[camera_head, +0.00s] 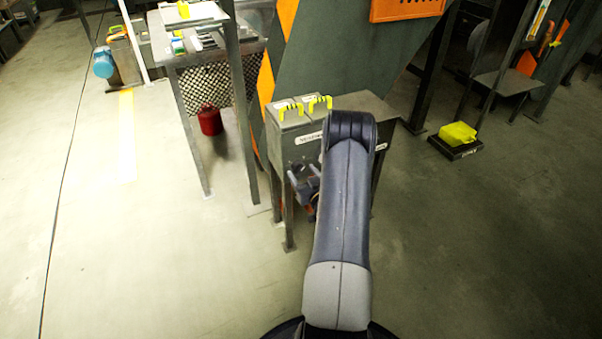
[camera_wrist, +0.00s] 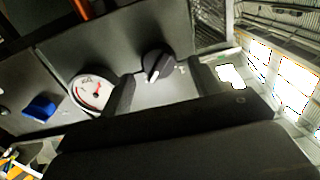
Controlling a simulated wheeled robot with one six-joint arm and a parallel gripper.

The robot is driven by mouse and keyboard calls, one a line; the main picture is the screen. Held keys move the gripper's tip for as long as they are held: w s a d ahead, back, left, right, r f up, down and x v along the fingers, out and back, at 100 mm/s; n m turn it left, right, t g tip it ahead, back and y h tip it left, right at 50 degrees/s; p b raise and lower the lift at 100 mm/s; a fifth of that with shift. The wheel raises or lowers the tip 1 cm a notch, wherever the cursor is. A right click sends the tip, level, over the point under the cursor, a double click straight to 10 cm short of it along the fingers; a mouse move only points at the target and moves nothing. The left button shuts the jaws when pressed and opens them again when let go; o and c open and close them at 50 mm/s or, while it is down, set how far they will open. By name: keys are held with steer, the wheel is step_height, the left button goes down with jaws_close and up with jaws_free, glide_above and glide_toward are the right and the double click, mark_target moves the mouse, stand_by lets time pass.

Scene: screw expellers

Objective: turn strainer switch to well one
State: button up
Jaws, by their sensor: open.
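In the wrist view, a black rotary knob (camera_wrist: 157,66) with a white pointer sits on a grey panel (camera_wrist: 130,35). It is the only rotary switch I see, and its position labels are not readable. My gripper (camera_wrist: 163,88) is open and empty, with one dark finger on each side of the knob's near edge. I cannot tell whether the fingers touch the knob. In the head view, the grey cabinet (camera_head: 300,127) with yellow handles stands in front of me. My arm hides part of it, and the knob does not show there.
A steel table (camera_head: 205,50) stands left of the cabinet. A yellow pedal (camera_head: 457,135) lies on the right.

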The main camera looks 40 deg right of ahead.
steer(key=shift+x, duration=0.85)
steer(key=shift+c, duration=0.3)
steer(key=c, duration=0.9)
